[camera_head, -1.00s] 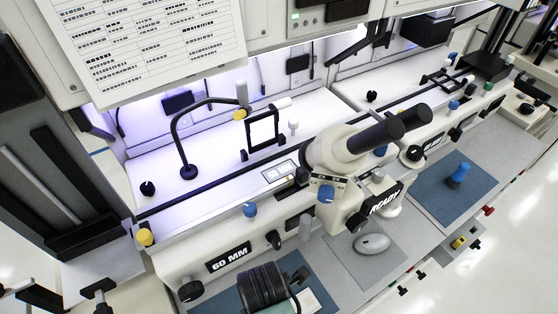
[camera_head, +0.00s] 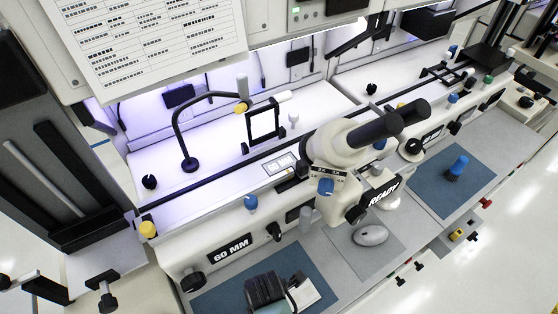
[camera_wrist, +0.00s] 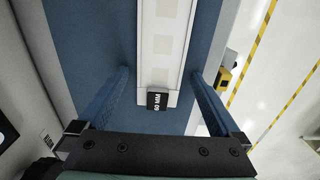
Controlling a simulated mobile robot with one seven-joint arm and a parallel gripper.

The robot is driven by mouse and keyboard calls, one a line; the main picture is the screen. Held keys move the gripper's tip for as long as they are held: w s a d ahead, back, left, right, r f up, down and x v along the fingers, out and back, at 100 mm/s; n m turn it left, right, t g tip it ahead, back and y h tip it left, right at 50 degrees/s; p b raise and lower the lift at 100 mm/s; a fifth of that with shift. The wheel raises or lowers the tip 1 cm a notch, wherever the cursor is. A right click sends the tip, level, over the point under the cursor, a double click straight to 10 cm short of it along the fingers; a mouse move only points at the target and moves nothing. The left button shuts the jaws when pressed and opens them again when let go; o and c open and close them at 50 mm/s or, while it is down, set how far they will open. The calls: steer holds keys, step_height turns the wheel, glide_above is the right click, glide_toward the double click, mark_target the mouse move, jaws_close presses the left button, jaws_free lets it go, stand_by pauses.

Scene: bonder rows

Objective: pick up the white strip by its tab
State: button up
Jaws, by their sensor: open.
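The white strip (camera_wrist: 163,45) lies on a blue mat (camera_wrist: 80,40) in the wrist view, running up and down the picture with paler squares along it. My gripper (camera_wrist: 160,73) is open, with one blue finger on each side of the strip's tab end and a gap on both sides. I cannot tell the fingertips' height above the mat. In the head view part of the strip (camera_head: 307,292) shows at the bottom, beside my dark wrist, which hides the rest.
A microscope (camera_head: 345,150) stands on the white bonder behind the mat. A grey mouse (camera_head: 370,235) lies on a grey pad to the right. A blue knob-like object (camera_head: 458,167) stands on another blue mat. The bonder's front carries a 60 MM label (camera_head: 229,246) and knobs.

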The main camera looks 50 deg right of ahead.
steer(key=c, duration=1.3)
